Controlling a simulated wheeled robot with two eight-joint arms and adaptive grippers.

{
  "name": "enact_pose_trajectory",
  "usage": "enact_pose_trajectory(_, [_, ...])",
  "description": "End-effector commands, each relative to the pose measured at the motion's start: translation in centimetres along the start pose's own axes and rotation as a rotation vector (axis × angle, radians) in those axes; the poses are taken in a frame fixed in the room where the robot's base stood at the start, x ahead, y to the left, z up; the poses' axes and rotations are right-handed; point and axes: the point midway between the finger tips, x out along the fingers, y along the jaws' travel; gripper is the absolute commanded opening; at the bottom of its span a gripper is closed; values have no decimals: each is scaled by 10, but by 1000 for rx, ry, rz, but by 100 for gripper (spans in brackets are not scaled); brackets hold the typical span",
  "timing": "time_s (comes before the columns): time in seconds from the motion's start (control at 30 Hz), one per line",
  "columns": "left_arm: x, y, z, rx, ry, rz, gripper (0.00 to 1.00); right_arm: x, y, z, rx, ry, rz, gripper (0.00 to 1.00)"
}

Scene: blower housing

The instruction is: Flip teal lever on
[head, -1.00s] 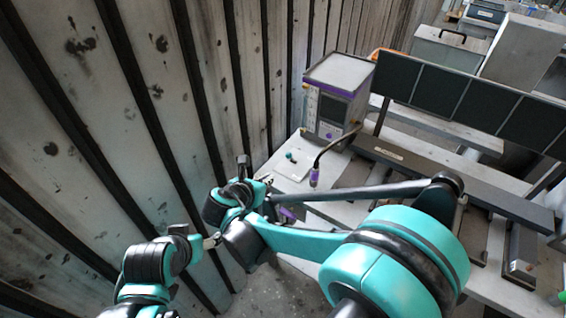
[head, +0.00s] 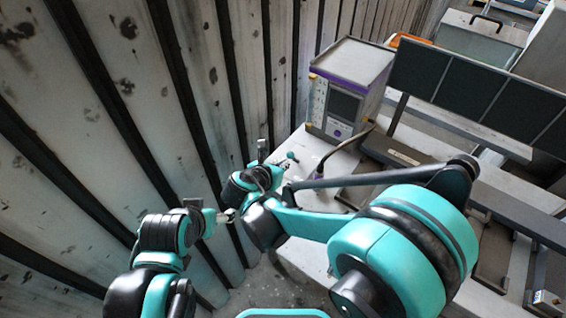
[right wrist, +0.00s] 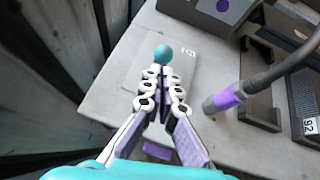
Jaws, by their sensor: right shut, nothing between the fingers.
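The teal lever shows as a round teal knob (right wrist: 163,54) in the right wrist view, on a pale plate (right wrist: 185,68) on the bench. Its small knob (head: 291,156) also shows in the head view, near the bench's left edge. My right gripper (right wrist: 161,72) is shut and empty, its tips right at the near side of the knob. I cannot tell whether they touch it. The lever's stem is hidden behind the fingers. My left gripper (head: 226,215) is small in the head view, away from the lever, and its jaw state is unclear.
A grey instrument box with purple trim (head: 347,88) stands behind the lever. A dark bent pipe with a purple collar (right wrist: 229,97) rises to the lever's right. A ribbed wall (head: 170,110) lies close on the left. Dark panels (head: 480,95) stand at the right.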

Motion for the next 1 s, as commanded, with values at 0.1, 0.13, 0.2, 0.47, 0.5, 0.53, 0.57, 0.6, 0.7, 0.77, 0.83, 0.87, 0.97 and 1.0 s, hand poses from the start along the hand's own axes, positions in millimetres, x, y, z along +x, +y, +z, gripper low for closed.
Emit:
enact_pose_trajectory(0.1, [-1, 0, 0, 0, 0, 0, 72, -1, 0, 1, -1, 0, 2, 0])
enact_pose_trajectory(0.13, [-1, 0, 0, 0, 0, 0, 72, -1, 0, 1, -1, 0, 2, 0])
enact_pose_trajectory(0.2, [-1, 0, 0, 0, -1, 0, 72, -1, 0, 1, -1, 0, 2, 0])
enact_pose_trajectory(0.47, [-2, 0, -1, 0, -1, 0, 72, -1, 0, 2, 0, 5, 2, 0])
enact_pose_trajectory(0.5, [-3, 0, -1, 0, -1, 0, 72, -1, 0, 2, 1, 10, 3, 0])
enact_pose_trajectory(0.53, [-4, 0, -2, 0, 0, 0, 72, -1, -1, 3, 2, 15, 3, 0])
enact_pose_trajectory(0.57, [-5, 0, -3, 0, 0, 0, 72, -1, -1, 5, 3, 21, 4, 0])
enact_pose_trajectory(0.6, [-7, 0, -4, 0, 0, 0, 72, -1, -1, 6, 5, 31, 5, 0])
enact_pose_trajectory(0.7, [-9, 0, -6, 0, 0, 0, 72, 0, -1, 8, 7, 51, 8, 0])
enact_pose_trajectory(0.77, [-10, 0, -7, 0, 0, 0, 72, 0, -1, 8, 8, 59, 9, 0])
enact_pose_trajectory(0.83, [-11, 0, -8, 0, 0, 0, 72, 0, -2, 9, 9, 68, 10, 0])
enact_pose_trajectory(0.87, [-12, 0, -8, 0, 0, 0, 72, 0, -2, 10, 10, 72, 10, 0])
enact_pose_trajectory(0.97, [-14, 0, -10, 0, 0, 0, 72, 0, -2, 11, 13, 88, 13, 0])
enact_pose_trajectory(1.0, [-15, 0, -10, 0, 0, 0, 72, 1, -2, 12, 14, 95, 14, 0])
